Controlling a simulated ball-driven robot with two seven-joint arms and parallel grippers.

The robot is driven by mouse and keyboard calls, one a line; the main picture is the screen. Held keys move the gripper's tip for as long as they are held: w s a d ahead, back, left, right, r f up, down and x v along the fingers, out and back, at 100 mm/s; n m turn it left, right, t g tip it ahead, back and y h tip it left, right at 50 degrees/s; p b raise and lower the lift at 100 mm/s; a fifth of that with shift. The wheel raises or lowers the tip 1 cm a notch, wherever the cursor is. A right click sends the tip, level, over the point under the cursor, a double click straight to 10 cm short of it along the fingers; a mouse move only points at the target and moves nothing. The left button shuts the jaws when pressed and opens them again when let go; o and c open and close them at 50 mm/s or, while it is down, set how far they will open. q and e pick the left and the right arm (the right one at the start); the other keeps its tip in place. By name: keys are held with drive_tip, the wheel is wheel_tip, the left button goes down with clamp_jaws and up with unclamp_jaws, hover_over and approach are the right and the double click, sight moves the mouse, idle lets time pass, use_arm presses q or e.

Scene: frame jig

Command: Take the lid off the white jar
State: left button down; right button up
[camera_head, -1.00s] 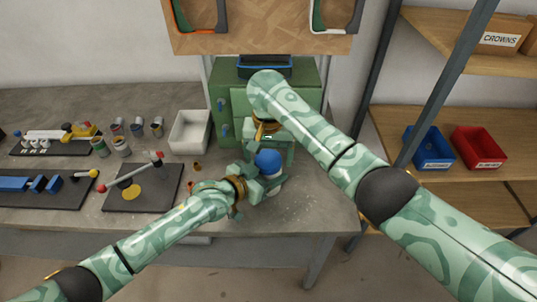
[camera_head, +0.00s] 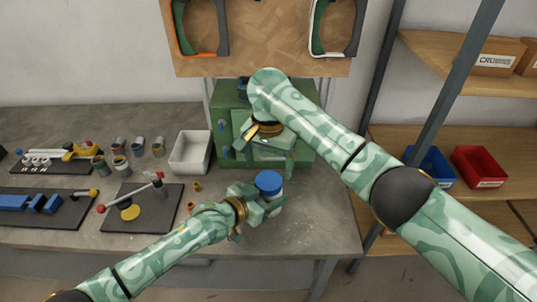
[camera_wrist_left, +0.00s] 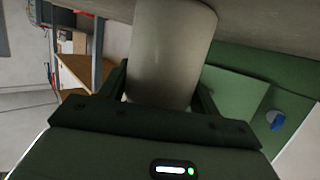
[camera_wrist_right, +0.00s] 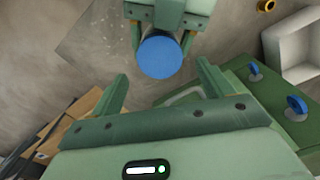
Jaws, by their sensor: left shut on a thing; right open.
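The white jar (camera_head: 275,200) stands on the grey bench with a round blue lid (camera_head: 269,181) on top. My left gripper (camera_head: 264,203) is shut on the jar's body from the left side; the jar's pale wall (camera_wrist_left: 172,55) fills the space between its fingers in the left wrist view. My right gripper (camera_wrist_right: 160,90) is open and empty. In the right wrist view the blue lid (camera_wrist_right: 159,57) lies ahead of its fingertips, apart from them.
A green cabinet (camera_head: 230,124) stands close behind the jar and the right gripper. A white tray (camera_head: 190,152) sits left of it. A dark board with a red-ended lever (camera_head: 133,192) lies further left. The bench right of the jar is clear.

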sight(268, 180)
wheel_tip(268, 180, down, 5)
drive_tip(key=c, duration=1)
drive_tip(key=n, duration=0.3)
drive_tip(key=shift+n, duration=0.3)
drive_tip(key=o, duration=1.1)
drive_tip(key=shift+c, duration=0.2)
